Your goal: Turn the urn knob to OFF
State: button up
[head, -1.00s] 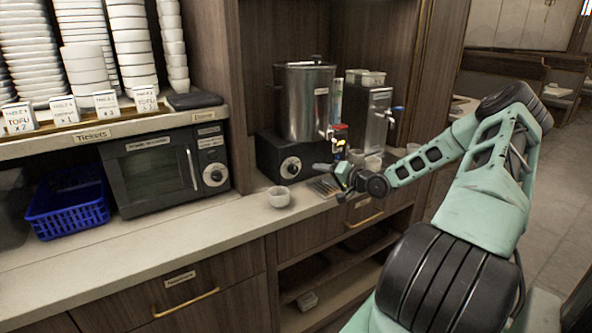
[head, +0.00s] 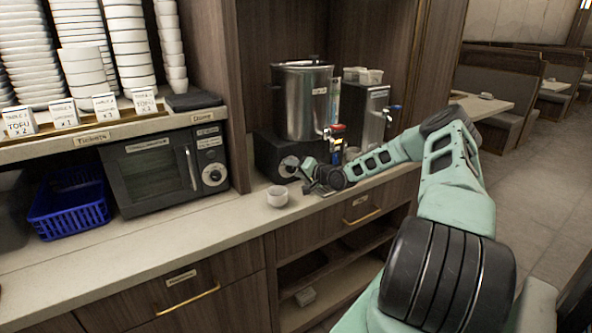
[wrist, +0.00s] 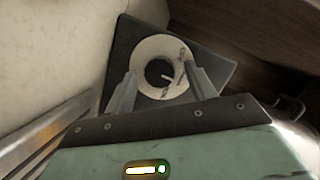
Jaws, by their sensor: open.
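The urn (head: 303,100) is a tall steel cylinder with a lid and a tap, standing on a black base (head: 266,157) at the back of the counter. The urn knob (head: 289,166) is on the front of that base, partly covered by my gripper in the head view. In the wrist view the knob (wrist: 159,73) shows as a dark round centre with a white pointer mark, inside a pale dial ring (wrist: 150,50). My gripper (wrist: 158,82) is open, its two fingers on either side of the knob's centre. I cannot tell whether they touch it. The dial's lettering is too small to read.
A small white bowl (head: 277,196) stands on the counter just left of my gripper. A second steel dispenser (head: 372,115) stands right of the urn. A microwave (head: 165,170) with its own dial is further left. The front counter (head: 150,245) is mostly clear.

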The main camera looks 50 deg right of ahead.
jog(key=c, duration=1)
jog(key=shift+o, duration=0.2)
jog(key=n+b, duration=0.1)
jog(key=n+h+b, duration=0.1)
jog(key=n, duration=0.1)
jog(key=n+g+h+b, duration=0.1)
jog(key=shift+w+a+b, duration=0.1)
jog(key=shift+a+b, duration=0.15)
jog(key=shift+b, duration=0.1)
jog(key=n+h+b, duration=0.1)
jog(key=n+b, duration=0.1)
jog(key=b, duration=0.2)
jog(key=shift+a+n+g, duration=0.1)
jog(key=shift+n+g, duration=0.2)
jog(key=shift+n, duration=0.1)
jog(key=n+h+b, duration=0.1)
jog(key=b, duration=0.2)
jog(key=shift+n, duration=0.4)
jog(key=shift+r, duration=0.15)
jog(key=o, duration=1)
jog(key=shift+c, duration=0.2)
